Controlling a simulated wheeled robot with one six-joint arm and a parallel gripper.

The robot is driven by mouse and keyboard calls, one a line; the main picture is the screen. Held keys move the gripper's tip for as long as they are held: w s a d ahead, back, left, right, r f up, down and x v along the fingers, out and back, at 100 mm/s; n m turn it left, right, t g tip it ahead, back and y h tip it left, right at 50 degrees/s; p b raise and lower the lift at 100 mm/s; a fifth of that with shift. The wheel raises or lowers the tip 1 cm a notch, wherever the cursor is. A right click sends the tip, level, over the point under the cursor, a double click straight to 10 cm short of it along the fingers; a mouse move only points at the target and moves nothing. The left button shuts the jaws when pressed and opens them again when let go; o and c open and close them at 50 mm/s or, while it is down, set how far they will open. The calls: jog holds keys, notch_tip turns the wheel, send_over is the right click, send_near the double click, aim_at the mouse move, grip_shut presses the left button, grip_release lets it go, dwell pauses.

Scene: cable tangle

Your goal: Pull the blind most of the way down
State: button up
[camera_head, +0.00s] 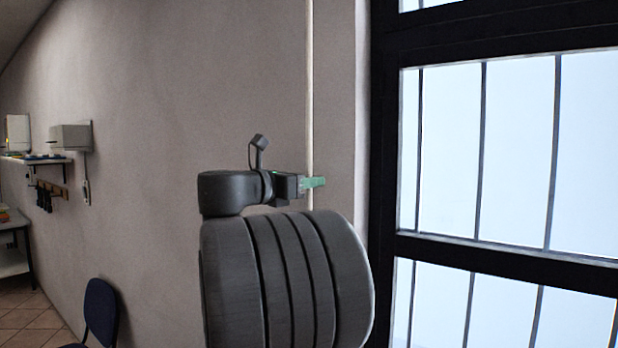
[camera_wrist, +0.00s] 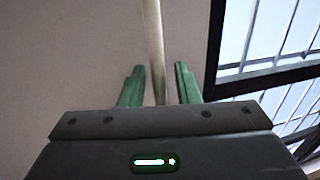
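A pale, thin vertical cord or strap (camera_head: 309,80) runs down the wall beside the window in the head view. My gripper (camera_head: 316,182) is level with it, its green fingers overlapping the strap in that view. In the wrist view, the strap (camera_wrist: 153,35) passes between the two green fingers of my gripper (camera_wrist: 159,72), with a gap on each side. The gripper is open. I cannot tell how deep between the fingers the strap lies. No blind cloth shows over the visible window panes (camera_head: 520,150).
A dark-framed window (camera_head: 385,130) with thin vertical bars fills the right side. The plain wall (camera_head: 200,100) is to the left.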

jog(key=shift+w+d, duration=0.25)
jog(key=shift+w, duration=0.15)
jog(key=shift+s, duration=0.1)
jog(key=shift+c, duration=0.4)
